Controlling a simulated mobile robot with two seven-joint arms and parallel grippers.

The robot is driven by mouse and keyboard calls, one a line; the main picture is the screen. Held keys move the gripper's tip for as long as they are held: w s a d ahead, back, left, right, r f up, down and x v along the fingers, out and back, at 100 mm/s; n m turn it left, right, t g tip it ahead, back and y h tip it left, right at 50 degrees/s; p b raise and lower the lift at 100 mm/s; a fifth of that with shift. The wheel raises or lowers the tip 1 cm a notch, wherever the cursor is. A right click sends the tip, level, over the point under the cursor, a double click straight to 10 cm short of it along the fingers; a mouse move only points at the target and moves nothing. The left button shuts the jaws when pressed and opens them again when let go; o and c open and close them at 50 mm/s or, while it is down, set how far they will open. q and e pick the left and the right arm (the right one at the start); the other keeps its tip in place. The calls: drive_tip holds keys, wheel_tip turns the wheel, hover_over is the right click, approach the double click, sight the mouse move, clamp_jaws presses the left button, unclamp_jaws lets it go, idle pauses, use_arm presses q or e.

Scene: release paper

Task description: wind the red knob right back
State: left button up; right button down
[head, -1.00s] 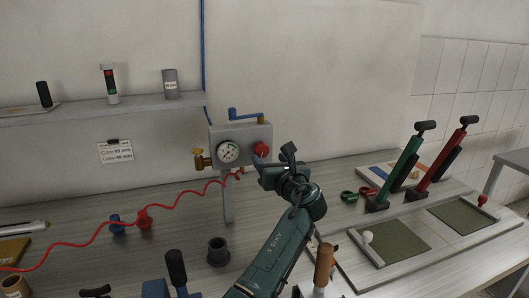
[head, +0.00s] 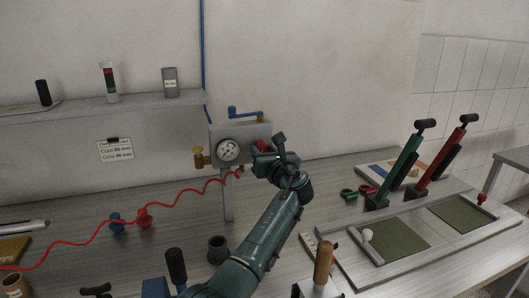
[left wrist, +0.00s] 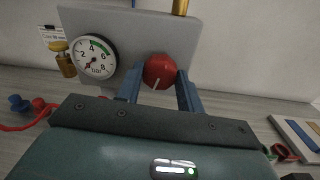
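The red knob (left wrist: 159,70) is on the front of the grey gauge box (left wrist: 120,22), right of the round dial (left wrist: 95,57). A pale mark shows on the knob's lower edge. In the head view the knob is mostly hidden behind my left gripper (head: 266,157), which is at the box's right side. In the left wrist view the two blue fingers of my left gripper (left wrist: 159,78) are apart, one on each side of the knob, with narrow gaps seeming to show beside it. My right gripper is in neither view.
A brass valve (head: 199,157) sticks out left of the box, and a blue crank (head: 245,114) is on top. A red coiled hose (head: 100,226) runs left. Green (head: 402,165) and red (head: 447,160) levered tools stand at right. A dark cup (head: 217,249) stands in front.

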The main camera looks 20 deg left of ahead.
use_arm(q)
drive_tip(key=c, duration=0.4)
drive_tip(key=shift+c, duration=0.2)
